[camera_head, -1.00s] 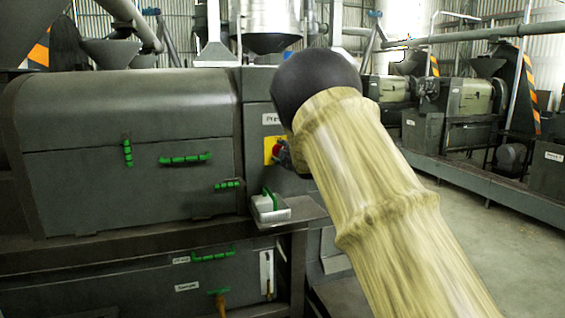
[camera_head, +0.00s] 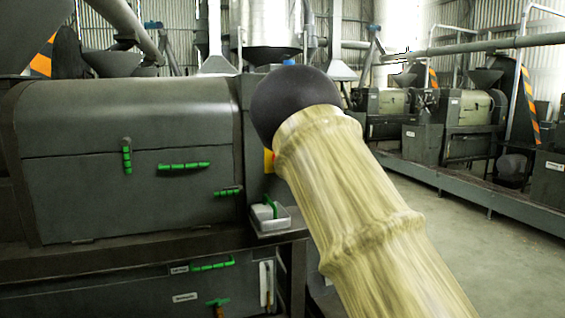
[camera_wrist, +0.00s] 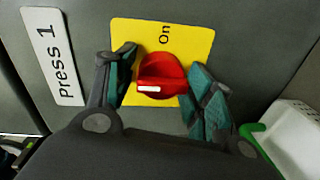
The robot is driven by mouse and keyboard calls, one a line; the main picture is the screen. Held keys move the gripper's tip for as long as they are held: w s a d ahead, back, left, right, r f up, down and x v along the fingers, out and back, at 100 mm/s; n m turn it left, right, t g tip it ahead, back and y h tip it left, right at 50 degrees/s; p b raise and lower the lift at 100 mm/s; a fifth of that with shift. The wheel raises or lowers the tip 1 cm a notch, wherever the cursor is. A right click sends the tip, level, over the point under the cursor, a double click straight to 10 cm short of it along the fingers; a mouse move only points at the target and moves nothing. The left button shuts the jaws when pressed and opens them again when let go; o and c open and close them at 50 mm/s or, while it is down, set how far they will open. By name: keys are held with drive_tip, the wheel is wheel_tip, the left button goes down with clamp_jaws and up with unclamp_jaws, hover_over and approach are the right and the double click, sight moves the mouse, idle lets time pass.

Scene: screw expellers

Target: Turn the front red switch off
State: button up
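The red switch (camera_wrist: 160,70) is a round knob on a yellow plate (camera_wrist: 192,42) in the wrist view. Its raised grip has a white mark at the lower left end. The word "On" stands above it, turned sideways. My gripper (camera_wrist: 166,68) is open, with one green-padded finger on each side of the knob. The left finger is close to the knob; whether either touches cannot be told. In the head view only an edge of the yellow plate (camera_head: 268,160) shows; my arm hides the gripper and most of the switch.
A "Press 1" label (camera_wrist: 53,57) is left of the plate. The dark press housing (camera_head: 130,150) fills the left. Open floor (camera_head: 470,230) lies right.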

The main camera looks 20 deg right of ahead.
drive_tip(key=shift+o, duration=1)
drive_tip(key=shift+d+r, duration=0.1)
drive_tip(key=shift+r, duration=0.05)
drive_tip(key=shift+s, duration=0.1)
drive_tip(key=shift+f, duration=0.2)
drive_tip(key=s+r, duration=0.1)
drive_tip(key=s, duration=1.1)
drive_tip(key=shift+d, duration=0.25)
drive_tip(key=shift+r, duration=0.1)
